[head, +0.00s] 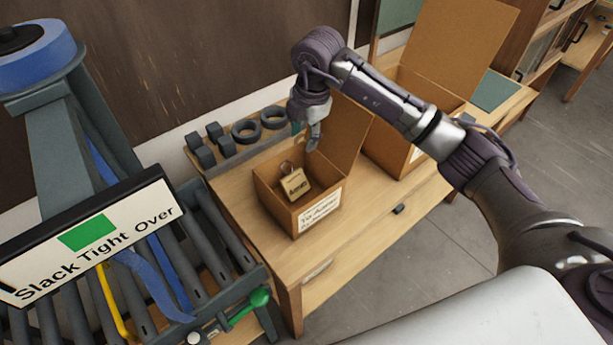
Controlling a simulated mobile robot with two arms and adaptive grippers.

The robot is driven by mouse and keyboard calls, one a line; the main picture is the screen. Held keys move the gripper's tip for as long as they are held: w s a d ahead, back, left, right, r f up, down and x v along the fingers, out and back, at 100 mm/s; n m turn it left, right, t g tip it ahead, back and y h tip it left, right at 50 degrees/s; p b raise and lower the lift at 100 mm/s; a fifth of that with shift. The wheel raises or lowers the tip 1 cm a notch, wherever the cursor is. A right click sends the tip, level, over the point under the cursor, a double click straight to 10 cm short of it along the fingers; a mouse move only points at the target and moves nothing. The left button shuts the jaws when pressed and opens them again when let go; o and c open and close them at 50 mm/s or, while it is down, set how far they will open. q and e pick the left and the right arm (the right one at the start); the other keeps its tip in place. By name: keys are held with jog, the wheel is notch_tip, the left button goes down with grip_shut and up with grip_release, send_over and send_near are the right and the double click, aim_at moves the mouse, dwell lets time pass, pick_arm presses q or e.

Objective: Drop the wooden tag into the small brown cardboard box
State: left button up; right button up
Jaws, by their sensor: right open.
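The small brown cardboard box (273,206) stands open on the wooden table, with a white label on its front and one flap raised at the back right. The wooden tag (296,184) with a ring at its top is inside the box, leaning and with dark lettering on its face. My right gripper (313,143) is above the back edge of the box, open and apart from the tag. My left gripper does not show in the head view.
A larger open cardboard box (388,154) stands at the right behind my right arm. Several dark rolls and blocks (246,131) lie along the table's back. A roller conveyor (190,265) with a "Slack Tight Over" sign (88,236) fills the left.

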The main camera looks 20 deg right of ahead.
notch_tip(320, 180, up, 10)
jog(key=s, duration=0.1)
jog(key=shift+s+d, duration=0.4)
jog(key=shift+f, duration=0.1)
